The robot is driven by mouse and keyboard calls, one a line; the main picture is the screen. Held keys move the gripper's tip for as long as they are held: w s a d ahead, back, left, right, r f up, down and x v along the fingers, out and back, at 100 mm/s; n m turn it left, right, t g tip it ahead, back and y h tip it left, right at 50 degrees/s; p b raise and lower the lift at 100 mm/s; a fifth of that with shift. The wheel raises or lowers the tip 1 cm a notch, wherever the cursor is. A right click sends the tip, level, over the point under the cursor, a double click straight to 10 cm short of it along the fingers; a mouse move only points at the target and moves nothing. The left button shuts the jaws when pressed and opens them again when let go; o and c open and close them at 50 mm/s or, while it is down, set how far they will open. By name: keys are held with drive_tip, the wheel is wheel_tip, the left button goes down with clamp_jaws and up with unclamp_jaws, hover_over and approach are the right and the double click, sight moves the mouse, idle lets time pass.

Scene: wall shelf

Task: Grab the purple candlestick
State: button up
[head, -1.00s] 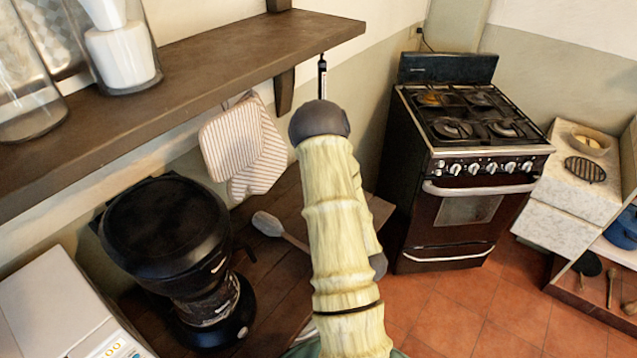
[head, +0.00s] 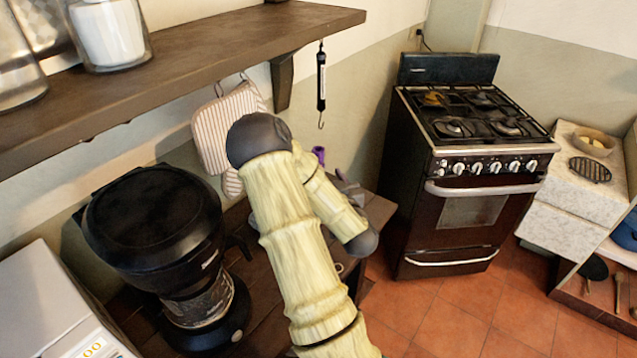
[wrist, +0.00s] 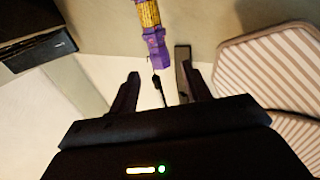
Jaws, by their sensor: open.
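The purple candlestick (wrist: 153,44) shows at the top middle of the wrist view, with a yellow patterned section on it and its upper part cut off by the frame. It lies beyond my gripper (wrist: 160,84), roughly in line with the gap between the fingers and apart from them. The fingers are open, with nothing held. In the head view, a small purple bit of the candlestick (head: 319,154) shows just beyond my arm. My arm hides the rest of it there, and most of my gripper.
A wall shelf (head: 200,55) with glass jars overhangs the counter. Striped mitts (head: 218,130) hang below it, left of my arm, and a hanging scale (head: 321,78) hangs to the right. A black coffee maker (head: 155,225) stands left. A stove (head: 470,150) stands right.

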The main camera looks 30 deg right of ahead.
drive_tip(key=p+x, duration=0.1)
drive_tip(key=x, duration=0.5)
drive_tip(key=shift+w, duration=0.2)
drive_tip(key=shift+d, duration=0.1)
drive_tip(key=shift+p+x, duration=0.85)
drive_tip(key=shift+x, duration=1.7)
drive_tip(key=shift+d+f, duration=0.1)
drive_tip(key=shift+f, duration=0.15)
clamp_jaws()
